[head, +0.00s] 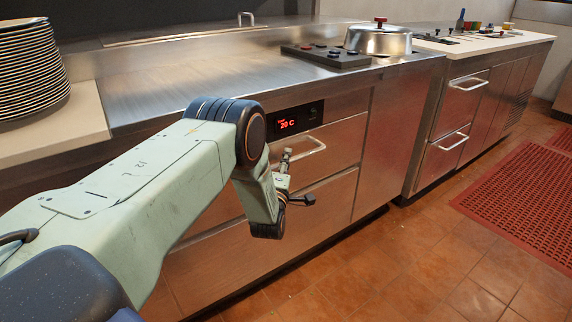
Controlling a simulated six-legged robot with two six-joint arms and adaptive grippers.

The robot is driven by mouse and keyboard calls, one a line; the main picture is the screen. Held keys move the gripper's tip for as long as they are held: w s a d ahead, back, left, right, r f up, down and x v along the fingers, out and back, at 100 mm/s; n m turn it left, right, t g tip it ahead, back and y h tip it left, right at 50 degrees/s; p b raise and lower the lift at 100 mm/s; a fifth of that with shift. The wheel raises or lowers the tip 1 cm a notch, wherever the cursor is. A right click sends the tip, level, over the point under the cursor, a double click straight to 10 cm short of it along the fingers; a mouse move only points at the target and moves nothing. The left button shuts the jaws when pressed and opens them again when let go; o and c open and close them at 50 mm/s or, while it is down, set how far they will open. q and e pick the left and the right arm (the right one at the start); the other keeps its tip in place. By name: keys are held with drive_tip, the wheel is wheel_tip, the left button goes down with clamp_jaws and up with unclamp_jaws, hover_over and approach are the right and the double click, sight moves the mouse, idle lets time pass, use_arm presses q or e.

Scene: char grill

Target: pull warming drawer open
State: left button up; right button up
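The warming drawer (338,143) is a steel front just below a panel with a red "20 C" display (289,124). Its front looks flush with the cabinet. It has a pale bar handle (312,148). My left gripper (297,178) is in front of the drawer, at the left end of the handle. Its upper finger overlaps the handle's left end in the picture; I cannot tell if they touch. Its two fingers stand apart with nothing seen between them. My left forearm hides the left part of the drawer. My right gripper is not in view.
A second drawer front (325,210) lies below. On the counter (210,75) are a black control block (325,55) and a lidded steel pot (378,40). A plate stack (30,65) stands at left. The tiled floor (400,265) in front is clear; a red mat (525,195) lies right.

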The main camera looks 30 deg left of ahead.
use_arm(q)
drive_tip(key=shift+w+f, duration=0.1)
drive_tip(key=c, duration=0.3)
clamp_jaws()
